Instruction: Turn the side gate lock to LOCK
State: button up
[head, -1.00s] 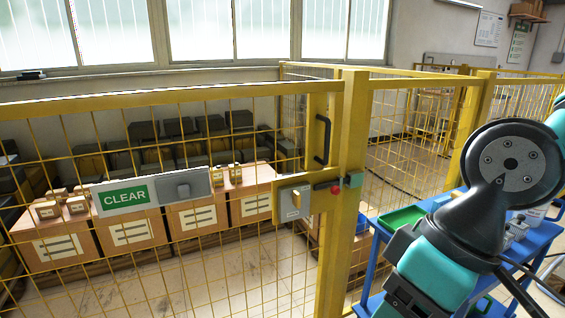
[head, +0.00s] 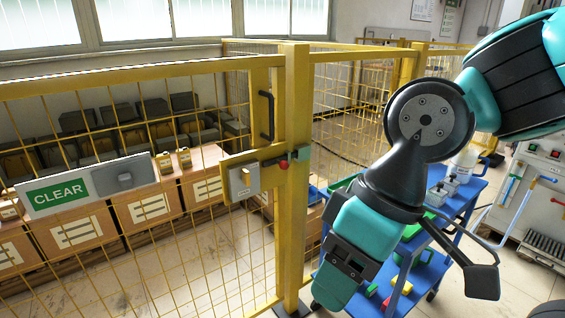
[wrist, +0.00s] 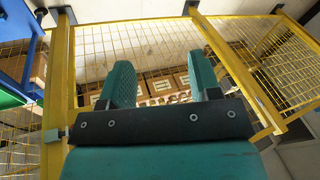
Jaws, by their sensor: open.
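The side gate lock is a light grey box (head: 242,180) on a yellow plate at the gate's latch edge, in the head view. A small pale lever or key shows on its face, but its setting is too small to read. A red knob (head: 284,163) and a small green block (head: 301,154) sit to its right on the post. In the wrist view my gripper (wrist: 162,78) is open and empty, with its two teal fingers apart. Yellow mesh fencing shows beyond them. My gripper is apart from the lock; its fingertips cannot be made out in the head view.
A black handle (head: 267,116) is above the lock. A blue cart (head: 455,203) stands right, behind my arm. Boxes (head: 148,207) stand inside the fence. Floor shows right of the cart.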

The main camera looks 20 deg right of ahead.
aim_at(245, 175)
jog(key=u, duration=1.35)
jog(key=i, duration=0.35)
jog(key=z, duration=1.85)
